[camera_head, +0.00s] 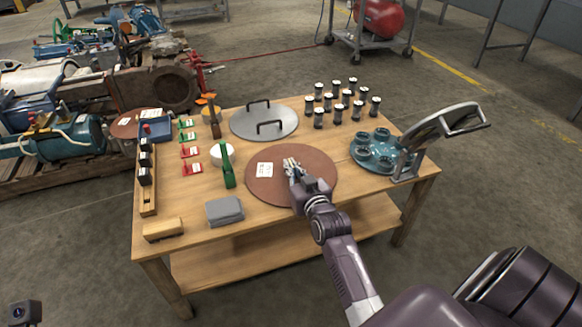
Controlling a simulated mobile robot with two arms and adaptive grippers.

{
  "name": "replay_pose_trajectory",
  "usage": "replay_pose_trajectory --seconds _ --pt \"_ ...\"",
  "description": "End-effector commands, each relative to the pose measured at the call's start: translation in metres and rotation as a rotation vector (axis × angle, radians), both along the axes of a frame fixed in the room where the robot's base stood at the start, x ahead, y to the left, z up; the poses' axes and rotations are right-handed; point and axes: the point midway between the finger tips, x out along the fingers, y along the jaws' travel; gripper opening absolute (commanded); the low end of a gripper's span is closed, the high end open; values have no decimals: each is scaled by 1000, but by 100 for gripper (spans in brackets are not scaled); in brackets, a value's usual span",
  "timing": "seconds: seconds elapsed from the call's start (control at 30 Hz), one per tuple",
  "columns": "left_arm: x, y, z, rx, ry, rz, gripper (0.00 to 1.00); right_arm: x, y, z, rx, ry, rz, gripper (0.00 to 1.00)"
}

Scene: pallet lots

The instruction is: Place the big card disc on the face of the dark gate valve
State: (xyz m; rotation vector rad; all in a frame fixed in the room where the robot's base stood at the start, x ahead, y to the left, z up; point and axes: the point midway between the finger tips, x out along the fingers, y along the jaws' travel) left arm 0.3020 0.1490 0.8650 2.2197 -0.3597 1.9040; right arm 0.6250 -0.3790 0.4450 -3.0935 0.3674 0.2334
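The big card disc (262,190) is a flat brown round sheet with a white label. It lies on the wooden table near the front middle. My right gripper (291,166) is over the disc, just right of the label; the picture is too small to show whether its fingers are apart or touch the disc. The arm hides part of the disc's front right. The dark gate valve (172,88) appears to be the dark brown body with a round flanged face, among machinery beyond the table's left back corner. My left gripper is not in view.
A red tank (380,17) stands on a cart behind. Open floor lies right.

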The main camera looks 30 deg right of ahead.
Motion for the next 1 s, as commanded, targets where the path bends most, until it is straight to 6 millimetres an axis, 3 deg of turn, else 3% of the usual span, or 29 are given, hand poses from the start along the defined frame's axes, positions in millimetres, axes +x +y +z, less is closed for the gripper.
replay_pose_trajectory --seconds 0.13,0.3,0.77,0.87,1.0 --pt "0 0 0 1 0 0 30 0 0 -3 0 -2 0 0" --pt "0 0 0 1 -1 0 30 0 0 -3 0 0 0 21" --pt "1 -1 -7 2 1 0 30 0 0 -6 0 0 0 22" --pt "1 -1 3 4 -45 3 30 0 0 -8 0 -2 0 22" --pt "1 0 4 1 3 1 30 -23 6 2 0 5 1 22"
